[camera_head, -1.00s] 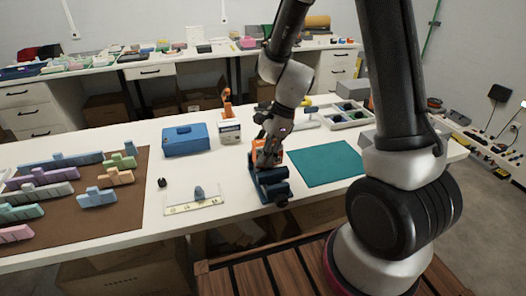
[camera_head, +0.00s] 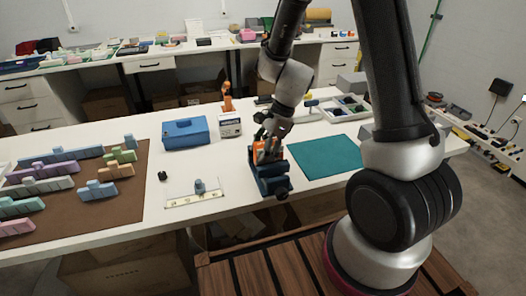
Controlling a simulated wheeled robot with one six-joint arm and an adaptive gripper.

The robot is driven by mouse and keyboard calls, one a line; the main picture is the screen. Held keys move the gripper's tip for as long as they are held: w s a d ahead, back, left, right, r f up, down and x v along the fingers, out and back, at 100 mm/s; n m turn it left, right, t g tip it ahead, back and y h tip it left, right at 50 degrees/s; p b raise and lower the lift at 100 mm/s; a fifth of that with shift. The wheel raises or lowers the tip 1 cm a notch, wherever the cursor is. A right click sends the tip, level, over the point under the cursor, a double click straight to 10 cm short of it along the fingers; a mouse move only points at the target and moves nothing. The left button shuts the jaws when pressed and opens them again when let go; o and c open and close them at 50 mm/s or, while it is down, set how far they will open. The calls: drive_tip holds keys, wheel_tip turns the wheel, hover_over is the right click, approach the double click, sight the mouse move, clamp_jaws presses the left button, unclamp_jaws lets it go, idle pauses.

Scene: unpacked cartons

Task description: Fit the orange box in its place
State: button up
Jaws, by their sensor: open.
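The orange box (camera_head: 266,153) is small and partly hidden by my gripper. It appears to sit in the top of a dark blue vise-like holder (camera_head: 272,184) near the front middle of the white table. My gripper (camera_head: 266,147) is open and points down just above and around the orange box. I cannot tell whether its fingers touch the box. Another orange object (camera_head: 227,98), upright with a bent shape, stands farther back, behind a small white box (camera_head: 230,124).
A blue toolbox (camera_head: 186,133) stands left of the holder and a teal mat (camera_head: 326,157) lies to its right. A small clear plate (camera_head: 196,196) lies front left. A brown mat (camera_head: 95,192) carries several pastel blocks. A sectioned tray (camera_head: 345,107) is at the back right.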

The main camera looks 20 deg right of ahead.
idle(0.4)
drive_tip(key=v, duration=1.2)
drive_tip(key=shift+s+n, duration=0.1)
drive_tip(key=shift+n, duration=0.8)
drive_tip(key=s+d+r+n+t+h, duration=0.2)
drive_tip(key=s+d+r+n, duration=0.4)
drive_tip(key=s+r+n, duration=0.1)
drive_tip(key=s+d+r+n+t+h, duration=0.2)
drive_tip(key=s+d+r+n, duration=0.3)
drive_tip(key=s+r+n, duration=0.2)
drive_tip(key=s+n, duration=0.2)
drive_tip(key=s, duration=0.2)
drive_tip(key=shift+s+d+h, duration=0.3)
drive_tip(key=shift+s+d, duration=0.05)
drive_tip(key=shift+s, duration=0.05)
